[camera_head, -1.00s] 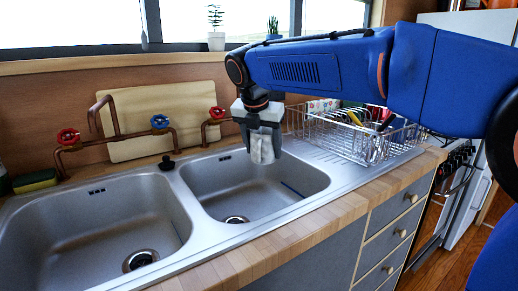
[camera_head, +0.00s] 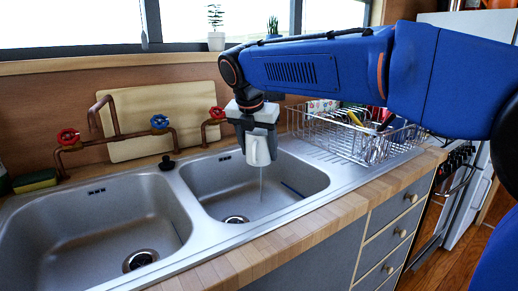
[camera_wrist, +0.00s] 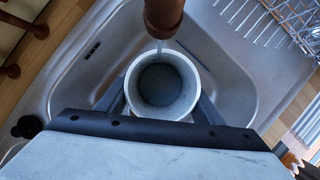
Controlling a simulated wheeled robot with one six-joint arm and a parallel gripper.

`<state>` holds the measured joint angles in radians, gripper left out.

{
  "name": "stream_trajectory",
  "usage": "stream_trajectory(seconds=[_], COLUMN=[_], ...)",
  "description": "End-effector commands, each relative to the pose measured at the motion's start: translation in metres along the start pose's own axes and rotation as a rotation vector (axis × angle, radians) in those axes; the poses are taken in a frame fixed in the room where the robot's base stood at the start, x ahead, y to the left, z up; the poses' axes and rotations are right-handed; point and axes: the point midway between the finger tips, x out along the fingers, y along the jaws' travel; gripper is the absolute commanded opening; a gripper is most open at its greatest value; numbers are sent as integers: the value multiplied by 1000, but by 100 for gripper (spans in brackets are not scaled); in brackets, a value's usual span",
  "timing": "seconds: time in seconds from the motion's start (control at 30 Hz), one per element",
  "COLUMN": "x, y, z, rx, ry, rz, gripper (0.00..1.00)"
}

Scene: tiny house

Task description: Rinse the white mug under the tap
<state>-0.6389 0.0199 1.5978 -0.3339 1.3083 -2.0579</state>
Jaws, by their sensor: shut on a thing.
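The white mug (camera_head: 258,150) is in my gripper (camera_head: 256,132), above the right sink basin (camera_head: 215,185). My gripper is shut on it. In the wrist view the mug's open mouth (camera_wrist: 162,86) faces the camera, between my fingers (camera_wrist: 160,105). The end of a copper tap spout (camera_wrist: 163,18) is at the mug's far rim, with a thin stream of water at its mouth. The mug's inside looks grey; I cannot tell how much water it holds. In the head view a thin stream (camera_head: 262,182) falls below the mug into the basin. My arm hides this spout there.
A left basin (camera_head: 95,225) lies beside the right one. Copper pipes with red valves (camera_head: 68,137) and a blue valve (camera_head: 159,121) run along the back. A wire dish rack (camera_head: 350,140) stands on the right drainboard. The wooden counter front (camera_head: 290,235) is clear.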

Motion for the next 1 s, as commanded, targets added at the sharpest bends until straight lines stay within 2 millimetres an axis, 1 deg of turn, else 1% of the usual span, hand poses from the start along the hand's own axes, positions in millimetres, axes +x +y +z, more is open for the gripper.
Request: stream_trajectory(seconds=[1.0], x=[-23], y=[-22], z=[-53], rx=[0], ry=[0], rz=[0], gripper=[30])
